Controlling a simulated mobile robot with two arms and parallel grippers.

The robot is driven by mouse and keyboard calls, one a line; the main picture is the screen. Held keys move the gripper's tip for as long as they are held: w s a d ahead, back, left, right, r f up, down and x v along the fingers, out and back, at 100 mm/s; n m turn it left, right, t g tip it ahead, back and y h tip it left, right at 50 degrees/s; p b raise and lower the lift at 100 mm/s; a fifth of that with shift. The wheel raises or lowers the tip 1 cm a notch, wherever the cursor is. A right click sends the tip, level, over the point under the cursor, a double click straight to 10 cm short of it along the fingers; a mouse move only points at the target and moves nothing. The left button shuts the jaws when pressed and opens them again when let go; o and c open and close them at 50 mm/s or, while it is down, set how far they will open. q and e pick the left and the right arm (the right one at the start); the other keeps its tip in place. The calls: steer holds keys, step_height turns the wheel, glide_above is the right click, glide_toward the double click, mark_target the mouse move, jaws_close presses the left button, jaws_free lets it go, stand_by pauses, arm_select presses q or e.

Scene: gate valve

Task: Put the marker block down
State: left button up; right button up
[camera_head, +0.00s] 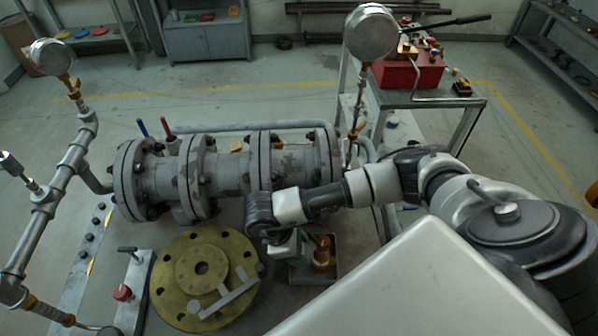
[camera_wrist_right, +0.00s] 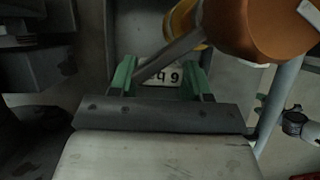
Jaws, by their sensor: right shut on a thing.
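My right gripper (camera_head: 284,250) reaches down just right of the round brass flange, close to a dark tray. In the right wrist view, its green fingers (camera_wrist_right: 160,84) are shut on a pale marker block (camera_wrist_right: 160,74) with dark characters on its face. The block is partly hidden behind the finger mount, and I cannot tell whether it touches anything below. In the head view the block is hidden by the gripper. My left gripper is in neither view.
The dark tray (camera_head: 330,272) holds an orange-brown object (camera_head: 322,252). An orange cylinder (camera_wrist_right: 255,28) is close in the wrist view. The brass flange (camera_head: 195,302) lies left of my gripper. The grey valve pipe (camera_head: 230,170) runs behind. A red toolbox (camera_head: 405,75) stands on a cart.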

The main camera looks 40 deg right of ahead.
steer(key=shift+s+d+y, duration=0.15)
steer(key=shift+s+y, duration=0.05)
steer(key=shift+y, duration=0.1)
steer(key=shift+f, duration=0.75)
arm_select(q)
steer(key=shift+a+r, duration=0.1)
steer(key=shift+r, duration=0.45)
arm_select(e)
steer(key=shift+w, duration=0.15)
steer(key=shift+f, duration=0.1)
steer(key=shift+f, duration=0.1)
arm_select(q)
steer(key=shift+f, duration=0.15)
arm_select(e)
steer(key=o, duration=0.9)
